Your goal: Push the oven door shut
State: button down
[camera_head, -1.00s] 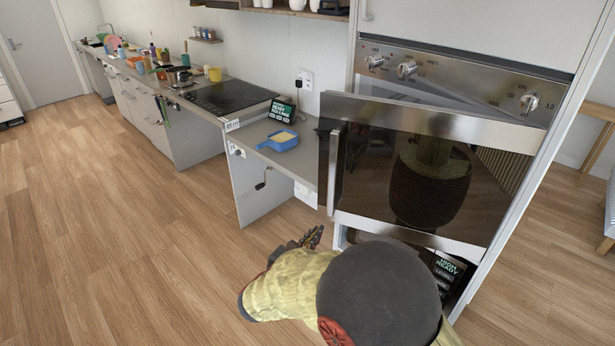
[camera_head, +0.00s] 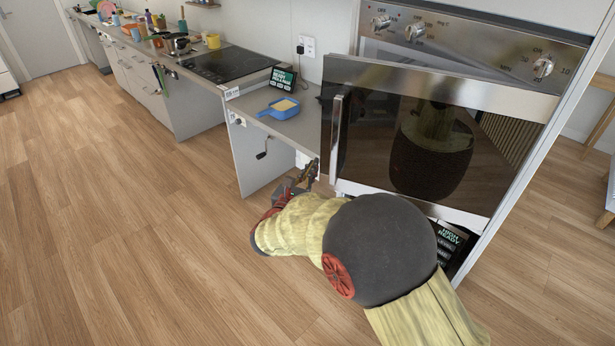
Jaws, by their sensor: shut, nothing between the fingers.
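The oven door (camera_head: 376,130) is partly open. It is a dark glass panel with steel bands, swung out at its left side, where a vertical bar handle (camera_head: 336,138) stands. The oven's control panel (camera_head: 470,42) with several knobs shows above and behind it. My gripper (camera_head: 312,172) is shut and empty, just left of and below the handle's lower end. I cannot tell whether it touches the door. My arm covers the area below the door, and the oven's inside is mostly hidden.
A low counter (camera_head: 290,128) holding a blue dish (camera_head: 279,109) and a small display (camera_head: 283,79) stands left of the door. A crank (camera_head: 262,150) juts from its side panel. A cooktop (camera_head: 228,64) lies further left. The wooden floor (camera_head: 130,220) at left is clear.

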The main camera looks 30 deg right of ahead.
aim_at(325, 147)
jog(key=shift+b+x, duration=0.9)
jog(key=shift+x, duration=3.05)
